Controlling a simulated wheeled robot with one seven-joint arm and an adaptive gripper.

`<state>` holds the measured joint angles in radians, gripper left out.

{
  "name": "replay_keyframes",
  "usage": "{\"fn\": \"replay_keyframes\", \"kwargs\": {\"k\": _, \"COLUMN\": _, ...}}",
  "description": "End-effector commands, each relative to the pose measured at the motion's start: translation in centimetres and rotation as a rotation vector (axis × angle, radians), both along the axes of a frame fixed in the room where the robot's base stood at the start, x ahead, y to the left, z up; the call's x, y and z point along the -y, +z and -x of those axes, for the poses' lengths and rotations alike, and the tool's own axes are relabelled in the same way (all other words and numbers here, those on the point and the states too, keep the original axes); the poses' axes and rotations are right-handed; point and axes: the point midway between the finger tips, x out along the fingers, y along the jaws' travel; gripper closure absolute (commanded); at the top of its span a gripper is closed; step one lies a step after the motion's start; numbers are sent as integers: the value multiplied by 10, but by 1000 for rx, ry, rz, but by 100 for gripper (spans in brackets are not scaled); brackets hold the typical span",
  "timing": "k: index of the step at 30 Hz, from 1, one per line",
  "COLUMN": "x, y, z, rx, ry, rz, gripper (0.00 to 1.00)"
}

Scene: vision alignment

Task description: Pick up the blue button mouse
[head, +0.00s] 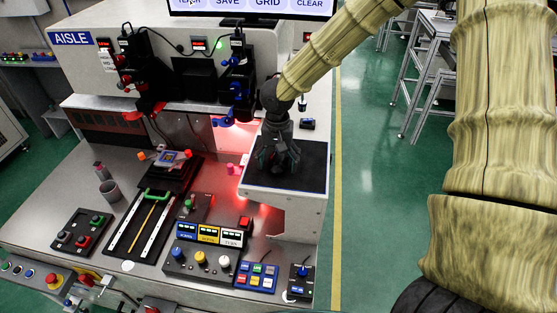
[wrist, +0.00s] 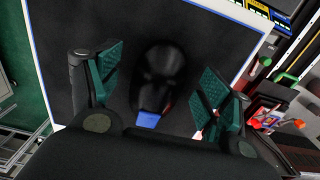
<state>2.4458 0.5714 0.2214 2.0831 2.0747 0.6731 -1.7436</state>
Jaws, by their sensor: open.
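In the wrist view, a black mouse (wrist: 165,68) with a blue button patch (wrist: 148,119) at its near end lies on a black mat (wrist: 110,22). My gripper (wrist: 162,75) is open, with one green-padded finger on each side of the mouse. Gaps show between the mouse and both pads, so it is not held. In the head view, my gripper (head: 278,158) points down over the dark mat (head: 314,165) on top of a white stand. I cannot make out the mouse in the head view, where the gripper covers that spot.
The stand (head: 290,199) has an open front and stands at the bench's right edge. Left of it are a red-lit area, a green-handled tray (head: 140,226) and several button panels (head: 257,275). Green floor lies to the right.

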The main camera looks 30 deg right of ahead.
Motion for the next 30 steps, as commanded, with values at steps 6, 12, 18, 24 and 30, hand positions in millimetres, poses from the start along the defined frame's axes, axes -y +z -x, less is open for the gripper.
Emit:
{"fn": "replay_keyframes", "kwargs": {"k": 6, "x": 0, "y": -3, "z": 0, "rx": 1, "ry": 0, "rz": -1, "gripper": 22}}
{"fn": "replay_keyframes", "kwargs": {"k": 12, "x": 0, "y": -2, "z": 0, "rx": 1, "ry": 0, "rz": -1, "gripper": 45}}
{"fn": "replay_keyframes", "kwargs": {"k": 18, "x": 0, "y": -2, "z": 0, "rx": 1, "ry": 0, "rz": -1, "gripper": 72}}
{"fn": "replay_keyframes", "kwargs": {"k": 24, "x": 0, "y": -2, "z": 0, "rx": 1, "ry": 0, "rz": -1, "gripper": 76}}
{"fn": "replay_keyframes", "kwargs": {"k": 30, "x": 0, "y": 3, "z": -1, "rx": 3, "ry": -1, "rz": -2, "gripper": 76}}
